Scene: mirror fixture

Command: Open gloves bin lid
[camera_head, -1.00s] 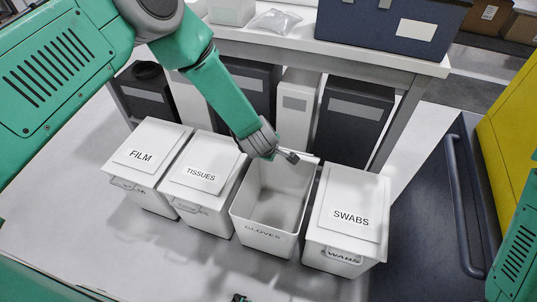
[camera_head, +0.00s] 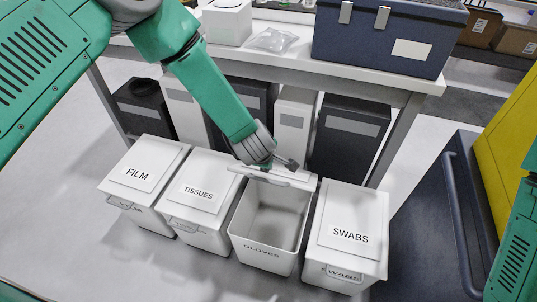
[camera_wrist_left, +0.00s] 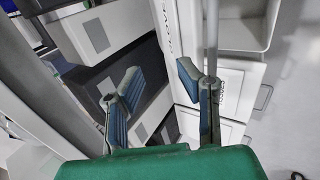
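The white gloves bin (camera_head: 262,252), labelled GLOVES, stands between the tissues and swabs bins with its empty inside showing. Its lid (camera_head: 305,182) stands raised at the back of the bin, seen nearly edge-on with its handle strip toward me. My left gripper (camera_head: 272,166) is at the raised lid's upper edge, on its far side; contact cannot be told. In the left wrist view my left gripper (camera_wrist_left: 158,82) has its two blue-padded fingers spread apart, with nothing clearly held between them. My right gripper is out of view.
Closed film (camera_head: 140,175), tissues (camera_head: 200,195) and swabs (camera_head: 350,220) bins stand beside it. Behind are a white bench (camera_head: 300,50) with a blue case (camera_head: 390,35) on top and dark boxes below. A dark cart with a handle (camera_head: 465,220) stands at right.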

